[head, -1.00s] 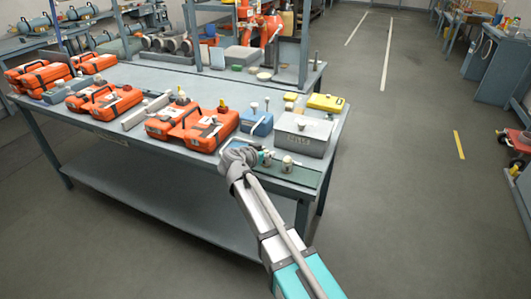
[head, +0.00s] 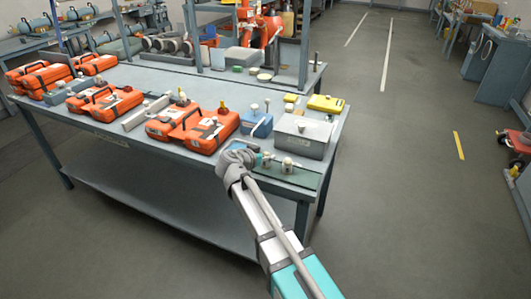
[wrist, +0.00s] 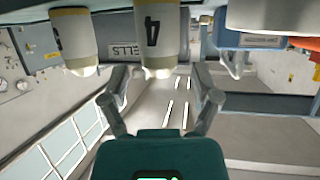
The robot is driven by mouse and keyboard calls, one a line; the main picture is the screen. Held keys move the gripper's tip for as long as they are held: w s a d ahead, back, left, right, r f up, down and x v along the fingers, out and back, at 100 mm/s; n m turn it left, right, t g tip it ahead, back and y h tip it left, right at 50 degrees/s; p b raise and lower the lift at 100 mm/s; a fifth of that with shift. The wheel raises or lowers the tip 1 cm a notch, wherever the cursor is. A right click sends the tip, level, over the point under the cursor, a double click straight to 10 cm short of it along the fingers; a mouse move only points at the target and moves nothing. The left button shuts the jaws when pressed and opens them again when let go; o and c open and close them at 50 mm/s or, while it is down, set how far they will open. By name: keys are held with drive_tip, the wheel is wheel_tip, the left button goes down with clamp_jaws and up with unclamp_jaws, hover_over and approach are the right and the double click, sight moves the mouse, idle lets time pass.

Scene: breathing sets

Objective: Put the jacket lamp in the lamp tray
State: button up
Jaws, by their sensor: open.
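A white canister with a yellow band and the mark 4 (wrist: 157,40) stands between or just beyond my fingertips in the wrist view, which shows it upside down. I cannot tell whether they touch it. A similar canister (wrist: 75,35) is beside it. In the head view a canister (head: 287,166) stands on a dark green strip (head: 309,179) at the bench's front right. My gripper (head: 254,158) is open at that strip, at its left end, and partly hides it. I cannot tell which thing is the jacket lamp or the lamp tray.
A grey box marked CELLS (head: 301,136) stands behind the strip. A blue case (head: 257,124) is to its left, and a yellow case (head: 326,103) is behind it. Orange cases (head: 194,126) line the bench's front.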

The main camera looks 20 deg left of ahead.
drive_tip(key=p+v, duration=0.3)
drive_tip(key=v, duration=0.7)
drive_tip(key=shift+s+p, duration=0.35)
drive_tip(key=shift+s, duration=0.05)
idle(0.3)
drive_tip(key=w+d+f+g, duration=0.1)
drive_tip(key=d, duration=0.3)
drive_tip(key=w+d+f+g+h, duration=0.1)
drive_tip(key=d, duration=0.3)
drive_tip(key=w+d+f+g, duration=0.1)
drive_tip(key=d, duration=0.4)
drive_tip(key=shift+w+d+f+h, duration=0.1)
drive_tip(key=shift+w+f+h, duration=0.05)
drive_tip(key=shift+f+h, duration=0.2)
drive_tip(key=s+d+f+n+g+y, duration=0.1)
drive_tip(key=s+d+f+g, duration=0.1)
drive_tip(key=d, duration=0.9)
drive_tip(key=s+d+f+n+g+y, duration=0.1)
drive_tip(key=s+d+f+g+y, duration=0.1)
drive_tip(key=d, duration=0.9)
drive_tip(key=s+d+f+n+g+y, duration=0.1)
drive_tip(key=s+d+g, duration=0.4)
drive_tip(key=d, duration=0.5)
drive_tip(key=shift+s+d+f+g+y, duration=0.35)
drive_tip(key=shift+f+y, duration=0.3)
drive_tip(key=shift+f, duration=0.7)
